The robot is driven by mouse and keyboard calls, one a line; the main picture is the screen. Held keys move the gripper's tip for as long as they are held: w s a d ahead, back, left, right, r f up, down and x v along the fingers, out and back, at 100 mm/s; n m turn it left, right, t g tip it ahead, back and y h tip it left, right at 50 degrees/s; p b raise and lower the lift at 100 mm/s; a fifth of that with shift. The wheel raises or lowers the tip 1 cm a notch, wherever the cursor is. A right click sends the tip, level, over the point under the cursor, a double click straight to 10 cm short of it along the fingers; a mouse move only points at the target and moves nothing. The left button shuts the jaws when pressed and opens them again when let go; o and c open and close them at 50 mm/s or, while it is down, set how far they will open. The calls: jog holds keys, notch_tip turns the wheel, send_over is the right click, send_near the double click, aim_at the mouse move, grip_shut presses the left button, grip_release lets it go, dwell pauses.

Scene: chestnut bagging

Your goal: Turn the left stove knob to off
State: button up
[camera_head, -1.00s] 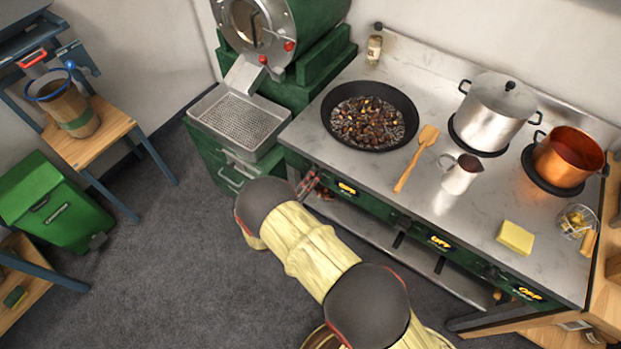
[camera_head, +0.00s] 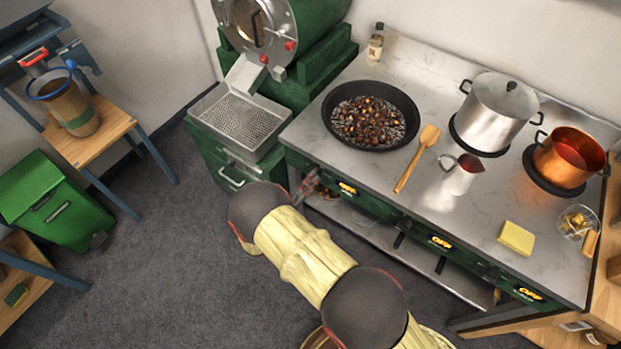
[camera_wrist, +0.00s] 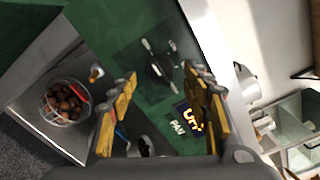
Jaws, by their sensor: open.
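The left stove knob (camera_wrist: 160,70) is dark and round on the green front panel, with pale marks around it in the wrist view. A yellow lit display (camera_wrist: 190,119), with "PAN" lettering, sits beside it.
A pan of chestnuts (camera_head: 368,116), a wooden spatula (camera_head: 417,158), a steel pot (camera_head: 494,112) and a copper pot (camera_head: 568,160) stand on the stove top (camera_head: 400,75). A bowl of chestnuts (camera_wrist: 66,102) sits on the shelf below. The green machine (camera_head: 318,57) stands left of the stove.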

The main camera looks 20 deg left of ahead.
jog(key=v, duration=1)
jog(key=shift+w, duration=0.1)
